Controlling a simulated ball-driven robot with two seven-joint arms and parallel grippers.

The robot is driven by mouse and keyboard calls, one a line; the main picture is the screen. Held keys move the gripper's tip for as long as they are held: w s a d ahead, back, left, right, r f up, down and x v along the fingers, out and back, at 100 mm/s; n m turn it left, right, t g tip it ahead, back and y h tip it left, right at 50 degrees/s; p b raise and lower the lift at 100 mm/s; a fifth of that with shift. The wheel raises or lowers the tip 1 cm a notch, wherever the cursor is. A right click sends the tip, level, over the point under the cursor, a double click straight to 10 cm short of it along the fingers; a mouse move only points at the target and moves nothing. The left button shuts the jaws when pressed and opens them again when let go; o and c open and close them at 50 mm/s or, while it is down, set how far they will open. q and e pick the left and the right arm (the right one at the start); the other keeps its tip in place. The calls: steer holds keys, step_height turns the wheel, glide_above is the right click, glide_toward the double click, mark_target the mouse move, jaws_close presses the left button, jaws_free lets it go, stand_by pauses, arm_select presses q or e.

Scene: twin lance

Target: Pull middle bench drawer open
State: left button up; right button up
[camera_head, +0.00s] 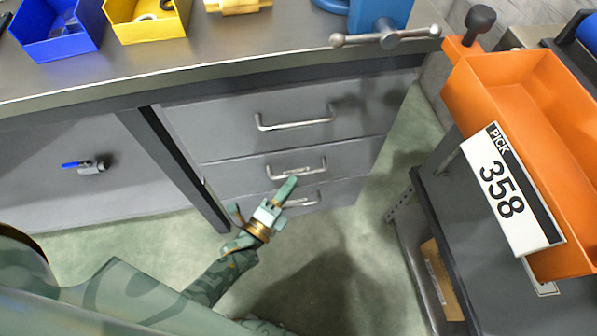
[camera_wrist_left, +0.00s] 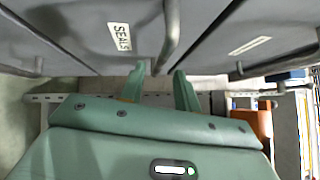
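The middle drawer (camera_head: 235,180) is grey and sits flush in the bench between the top and bottom drawers. Its silvery bar handle (camera_head: 322,167) runs across the front. My left gripper (camera_head: 283,188) is just below and in front of this handle, overlapping it in the head view. In the left wrist view, the two green fingers (camera_wrist_left: 160,88) stand apart, with the end of a bar handle (camera_wrist_left: 171,35) showing between them. No contact is clear. A label reading SEALS (camera_wrist_left: 121,37) is beside that handle. My right gripper is not in view.
The top drawer (camera_head: 225,130) is shut above. An orange bin (camera_head: 540,110) stands on a dark cart (camera_head: 455,215) at right. Green floor is free between bench and cart.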

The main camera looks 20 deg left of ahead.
mark_target(298, 174)
arm_select(q)
steer(key=shift+x, duration=2.2)
jaws_close()
steer(key=shift+s, duration=0.1)
